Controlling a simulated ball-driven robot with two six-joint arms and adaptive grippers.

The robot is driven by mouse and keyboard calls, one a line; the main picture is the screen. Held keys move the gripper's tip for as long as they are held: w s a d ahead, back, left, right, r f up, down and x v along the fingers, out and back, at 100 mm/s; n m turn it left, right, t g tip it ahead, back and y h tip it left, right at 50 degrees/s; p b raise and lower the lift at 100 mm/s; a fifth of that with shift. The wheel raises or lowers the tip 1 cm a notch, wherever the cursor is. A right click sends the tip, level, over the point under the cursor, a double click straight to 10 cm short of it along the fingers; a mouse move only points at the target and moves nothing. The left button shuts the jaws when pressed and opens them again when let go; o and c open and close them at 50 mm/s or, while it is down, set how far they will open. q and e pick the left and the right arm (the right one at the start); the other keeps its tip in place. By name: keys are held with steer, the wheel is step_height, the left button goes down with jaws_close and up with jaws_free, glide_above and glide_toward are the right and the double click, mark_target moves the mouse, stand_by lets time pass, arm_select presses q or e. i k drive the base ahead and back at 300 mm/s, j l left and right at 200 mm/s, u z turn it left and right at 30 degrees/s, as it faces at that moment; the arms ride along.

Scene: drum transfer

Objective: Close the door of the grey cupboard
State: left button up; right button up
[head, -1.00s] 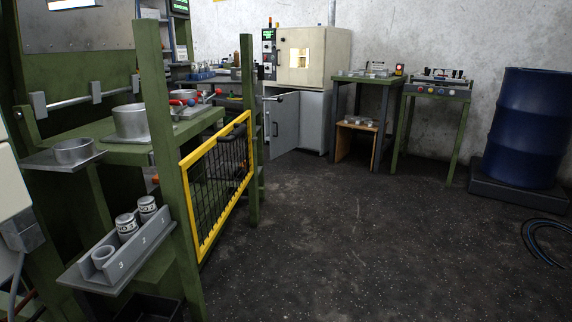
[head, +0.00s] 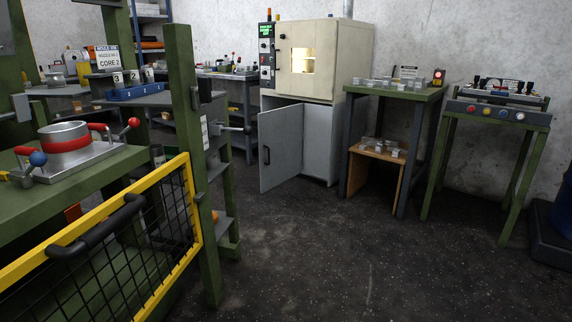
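The grey cupboard (head: 319,150) stands against the back wall, under a cream oven. Its grey door (head: 281,148) is open and swung out toward me on the left side, with a dark handle on its face. Neither of my grippers shows in the head view.
The cream oven (head: 327,60) has a lit window. A green table (head: 395,92) stands right of the cupboard over a wooden stool (head: 372,172). A yellow-framed mesh gate (head: 185,212) and green post (head: 188,150) stand at left. The dark floor (head: 330,260) ahead is clear.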

mark_target(280, 130)
steer(key=i+l, duration=0.15)
steer(key=i, duration=0.3)
steer(key=i+l+u, duration=0.1)
steer(key=i, duration=0.4)
steer(key=i+l, duration=0.2)
steer(key=i, duration=0.25)
steer(key=i+l+u, duration=0.1)
steer(key=i, duration=0.4)
steer(key=i+l, duration=0.25)
steer(key=i, duration=0.2)
steer(key=i+l, duration=0.2)
steer(key=i, duration=0.25)
steer(key=i+l+u, duration=0.1)
steer(key=i+l, duration=0.15)
steer(key=i, duration=0.25)
